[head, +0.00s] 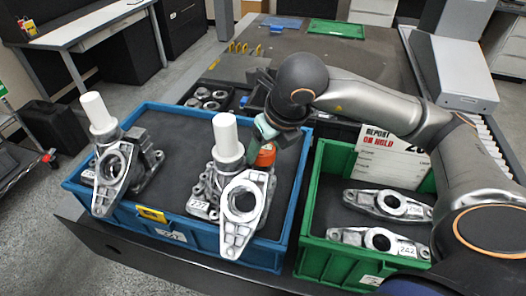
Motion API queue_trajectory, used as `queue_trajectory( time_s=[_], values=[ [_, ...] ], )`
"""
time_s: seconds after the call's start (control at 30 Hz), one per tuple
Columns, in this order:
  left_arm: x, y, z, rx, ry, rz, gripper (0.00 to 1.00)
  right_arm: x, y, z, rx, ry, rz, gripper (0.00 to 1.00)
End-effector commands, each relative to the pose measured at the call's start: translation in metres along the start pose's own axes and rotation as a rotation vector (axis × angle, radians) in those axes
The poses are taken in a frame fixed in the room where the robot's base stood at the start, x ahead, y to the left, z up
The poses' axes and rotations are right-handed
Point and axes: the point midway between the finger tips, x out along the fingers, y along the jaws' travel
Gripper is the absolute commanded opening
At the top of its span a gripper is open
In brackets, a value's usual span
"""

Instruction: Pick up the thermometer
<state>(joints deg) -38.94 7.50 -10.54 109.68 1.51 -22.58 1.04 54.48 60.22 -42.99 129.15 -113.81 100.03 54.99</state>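No thermometer can be made out for certain. A small orange-red object (265,156) with a dark lower part shows in the blue crate (168,232), just right of a casting with a white cylinder. It may be the thermometer. My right gripper (262,140) reaches in from the right and is pointed down at the orange-red object, very close to it or touching it. A pale teal piece (264,127) shows at the gripper. The fingers are mostly hidden, so I cannot tell whether they are open or shut. My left gripper is not in view.
The blue crate holds metal castings (242,207), with white cylinders (228,138) standing up from them. A green crate (309,222) at the right holds two castings (380,240) and a "Report on hold" sign (391,155). A dark tray with round parts (207,97) lies behind.

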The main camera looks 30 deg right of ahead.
Motion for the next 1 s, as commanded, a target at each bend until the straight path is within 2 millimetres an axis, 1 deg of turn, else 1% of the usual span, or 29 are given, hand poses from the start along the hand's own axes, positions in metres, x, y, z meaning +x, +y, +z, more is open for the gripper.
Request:
queue_trajectory(
  time_s=[0.03, 0.07, 0.53, 0.57, 0.83, 0.93, 1.0],
  values=[
    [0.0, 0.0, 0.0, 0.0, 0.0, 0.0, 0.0, 0.0, 0.0, 0.0, 0.0, 0.0, 0.0, 0.58],
    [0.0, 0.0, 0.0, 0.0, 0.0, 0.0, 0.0, 0.0, 0.0, 0.0, 0.0, 0.0, 0.0, 0.55],
    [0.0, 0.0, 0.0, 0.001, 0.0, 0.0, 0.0, -0.001, 0.0, 0.0, 0.0, -0.001, 0.0, 0.02],
    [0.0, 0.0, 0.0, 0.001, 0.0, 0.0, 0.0, -0.001, 0.0, 0.0, 0.0, -0.001, 0.0, 0.0],
    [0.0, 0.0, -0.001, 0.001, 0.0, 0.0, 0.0, -0.005, 0.0, 0.003, 0.001, -0.003, 0.001, 0.0],
    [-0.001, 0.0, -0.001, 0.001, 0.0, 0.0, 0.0, -0.013, 0.0, 0.006, 0.002, -0.004, 0.001, 0.0],
    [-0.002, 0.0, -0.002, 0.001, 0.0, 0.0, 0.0, -0.022, 0.0, 0.011, 0.002, -0.006, 0.001, 0.0]
  ],
)
